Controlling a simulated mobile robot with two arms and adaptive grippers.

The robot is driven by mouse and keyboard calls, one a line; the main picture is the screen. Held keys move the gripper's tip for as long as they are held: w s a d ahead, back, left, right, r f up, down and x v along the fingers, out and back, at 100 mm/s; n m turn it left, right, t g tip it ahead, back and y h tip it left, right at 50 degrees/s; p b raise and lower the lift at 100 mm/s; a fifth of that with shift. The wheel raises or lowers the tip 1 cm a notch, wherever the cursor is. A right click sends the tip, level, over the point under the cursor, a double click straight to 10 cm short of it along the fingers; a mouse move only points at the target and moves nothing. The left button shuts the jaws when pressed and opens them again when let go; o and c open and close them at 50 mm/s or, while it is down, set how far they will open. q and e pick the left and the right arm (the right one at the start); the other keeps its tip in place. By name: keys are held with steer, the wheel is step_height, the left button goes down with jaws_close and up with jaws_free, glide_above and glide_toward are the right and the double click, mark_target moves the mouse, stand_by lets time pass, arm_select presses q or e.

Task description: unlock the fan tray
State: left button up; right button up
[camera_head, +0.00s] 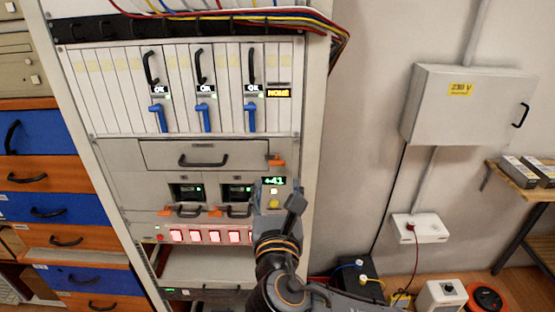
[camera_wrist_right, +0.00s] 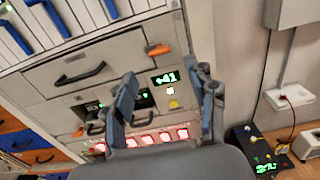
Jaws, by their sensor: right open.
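A wide grey tray front (camera_head: 230,153) with a black handle, which looks like the fan tray, sits shut in the rack below the card row. An orange latch (camera_head: 276,160), lying roughly sideways, is at its right end; it also shows in the right wrist view (camera_wrist_right: 158,49). My right gripper (camera_head: 281,194) is just below this latch, in front of the panel with the green "+41" display (camera_head: 273,181). In the right wrist view its fingers (camera_wrist_right: 166,98) are apart with nothing held between them. The latch is beyond the fingertips, apart from them. My left gripper is out of view.
Below the tray are two small modules with black handles and orange levers (camera_head: 215,212), then a row of lit red switches (camera_head: 213,237). Blue levers (camera_head: 204,117) hang above. A grey wall box (camera_head: 455,115) is at right; bare wall lies between.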

mark_target(277, 165)
steer(key=w+p, duration=0.2)
steer(key=w, duration=0.4)
steer(key=shift+w+r, duration=0.15)
steer(key=shift+w, duration=0.8)
steer(key=shift+c, duration=0.4)
steer(key=c, duration=1.1)
